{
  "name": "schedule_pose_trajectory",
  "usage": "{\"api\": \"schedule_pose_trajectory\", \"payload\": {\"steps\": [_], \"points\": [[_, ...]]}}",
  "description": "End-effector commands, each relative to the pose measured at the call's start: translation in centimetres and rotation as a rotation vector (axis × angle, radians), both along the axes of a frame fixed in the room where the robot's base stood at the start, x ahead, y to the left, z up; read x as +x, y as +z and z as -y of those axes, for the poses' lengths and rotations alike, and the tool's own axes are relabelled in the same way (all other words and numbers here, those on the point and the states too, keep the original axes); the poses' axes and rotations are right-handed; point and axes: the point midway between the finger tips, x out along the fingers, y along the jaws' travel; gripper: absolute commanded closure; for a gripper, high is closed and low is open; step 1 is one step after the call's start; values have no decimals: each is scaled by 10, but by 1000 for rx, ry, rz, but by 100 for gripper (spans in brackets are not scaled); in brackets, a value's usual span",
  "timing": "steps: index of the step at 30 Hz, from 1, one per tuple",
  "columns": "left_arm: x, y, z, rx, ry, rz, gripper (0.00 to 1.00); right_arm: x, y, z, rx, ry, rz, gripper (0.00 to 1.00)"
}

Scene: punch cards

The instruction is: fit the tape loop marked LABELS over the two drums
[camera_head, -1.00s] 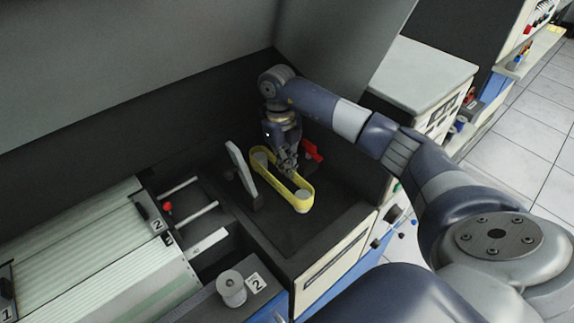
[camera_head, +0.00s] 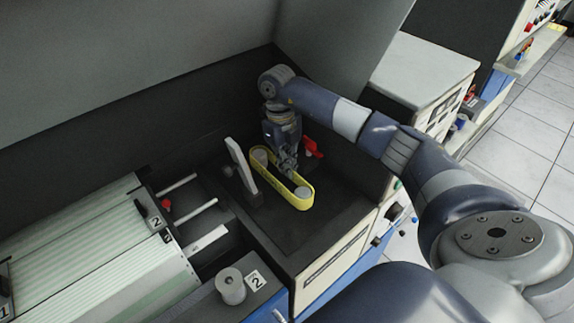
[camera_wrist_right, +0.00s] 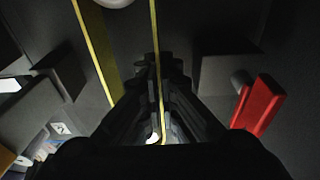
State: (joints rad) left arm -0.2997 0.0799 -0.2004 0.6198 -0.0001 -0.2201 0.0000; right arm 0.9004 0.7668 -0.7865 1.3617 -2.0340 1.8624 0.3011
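The yellow tape loop (camera_head: 300,205) is stretched in a long oval around the two pale drums in the head view. The near drum (camera_head: 302,191) is at its front right end and the far drum (camera_head: 261,155) at its back left end. My right gripper (camera_head: 289,170) points down at the loop's far side, between the drums. In the right wrist view, its fingers (camera_wrist_right: 157,72) are together on one strand of the tape loop (camera_wrist_right: 154,30). The other strand runs free to the left. I cannot read any marking on the loop. My left gripper is not in view.
A pale upright plate (camera_head: 240,165) stands just left of the loop. A red part (camera_head: 312,148) is close behind my right gripper; it also shows in the wrist view (camera_wrist_right: 258,105). A white spool (camera_head: 231,286) and card trays lie left. The dark deck in front is clear.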

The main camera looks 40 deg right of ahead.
Motion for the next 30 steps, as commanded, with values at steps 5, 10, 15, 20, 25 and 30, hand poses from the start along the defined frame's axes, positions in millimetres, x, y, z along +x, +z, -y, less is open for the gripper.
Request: {"api": "schedule_pose_trajectory", "payload": {"steps": [5, 10, 15, 20, 25, 30], "points": [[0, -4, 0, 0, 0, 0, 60, 0, -4, 0, 0, -1, 0, 100], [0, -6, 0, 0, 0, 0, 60, 0, -8, 0, 0, -1, 0, 100], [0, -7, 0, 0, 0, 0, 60, 0, -9, 0, 0, -1, 0, 87], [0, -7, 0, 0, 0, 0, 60, 0, -9, 0, 0, 0, 0, 72], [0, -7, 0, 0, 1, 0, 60, 0, -9, 0, 0, 0, 0, 72], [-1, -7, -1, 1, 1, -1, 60, 2, 0, 0, -1, 0, 2, 72]]}}
